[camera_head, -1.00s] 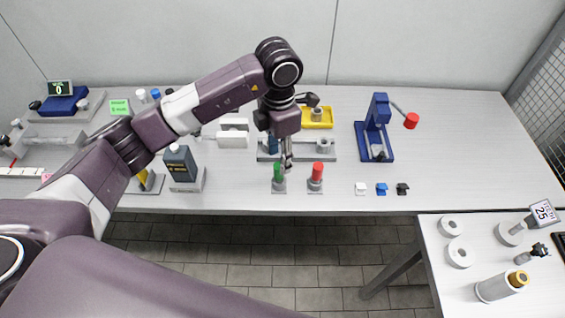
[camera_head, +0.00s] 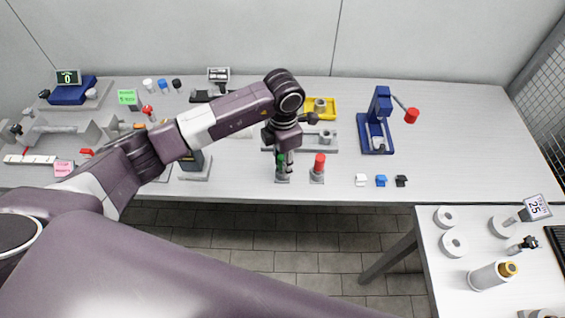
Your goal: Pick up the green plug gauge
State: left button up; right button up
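The green plug gauge (camera_head: 281,160) stands upright in a small grey stand (camera_head: 282,179) near the table's front edge. My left gripper (camera_head: 286,166) is down at the gauge, pointing downward, and its fingers overlap the green part in the picture. The fingers are small and partly hidden, so I cannot tell whether they are closed on the gauge or still apart. The red plug gauge (camera_head: 319,162) stands upright in its own stand just to the right. My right gripper is not in view.
A grey fixture (camera_head: 326,149) and a yellow tray (camera_head: 330,115) lie behind the gauges. A blue press (camera_head: 376,125) with a red knob stands to the right. Small white, blue and black blocks (camera_head: 381,181) lie at the front. Free table lies far right.

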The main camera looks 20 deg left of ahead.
pick_arm(q)
grip_shut()
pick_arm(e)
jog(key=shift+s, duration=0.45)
pick_arm(q)
jog(key=shift+r, duration=0.1)
